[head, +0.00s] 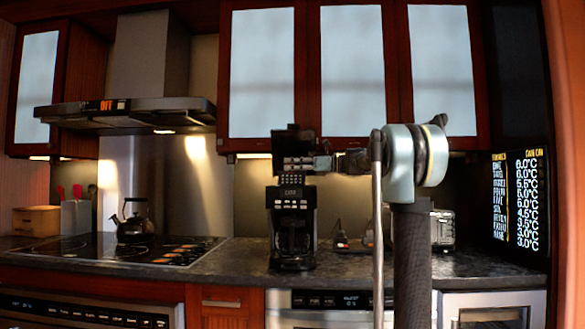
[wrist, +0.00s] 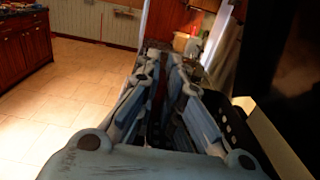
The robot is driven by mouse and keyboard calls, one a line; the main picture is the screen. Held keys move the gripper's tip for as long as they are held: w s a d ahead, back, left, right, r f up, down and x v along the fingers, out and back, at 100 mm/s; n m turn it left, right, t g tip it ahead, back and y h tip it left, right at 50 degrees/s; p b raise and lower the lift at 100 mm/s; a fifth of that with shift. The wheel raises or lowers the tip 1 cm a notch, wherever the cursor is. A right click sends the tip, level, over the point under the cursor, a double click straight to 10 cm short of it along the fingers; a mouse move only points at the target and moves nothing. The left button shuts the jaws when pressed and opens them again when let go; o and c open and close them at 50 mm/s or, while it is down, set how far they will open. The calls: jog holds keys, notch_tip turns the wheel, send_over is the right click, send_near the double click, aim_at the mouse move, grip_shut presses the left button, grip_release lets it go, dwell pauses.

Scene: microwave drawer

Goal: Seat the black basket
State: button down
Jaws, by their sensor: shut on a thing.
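My gripper (wrist: 161,64) is seen from behind in the wrist view, with its two blue-grey fingers close together. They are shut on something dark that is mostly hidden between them. In the head view my arm reaches left from the pale joint, and a dark blocky shape (head: 292,137) shows at its end, above the black coffee maker (head: 293,192). I take this shape to be the black basket, but its outline is unclear. I cannot tell whether it touches the coffee maker. The coffee maker stands upright on the counter with its dark carafe (head: 293,240) in its lower part.
The dark counter (head: 235,262) runs under a cooktop with a kettle (head: 132,222) at left. A toaster (head: 442,230) is behind my arm at right. Wall cabinets (head: 262,75) hang above the coffee maker. The tiled floor (wrist: 85,85) is open in the wrist view.

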aim_at(292, 174)
jog(key=shift+f, duration=1.85)
jog(key=c, duration=1.7)
grip_release()
jog(key=shift+o, duration=0.2)
jog(key=d, duration=1.2)
jog(key=shift+s, duration=0.15)
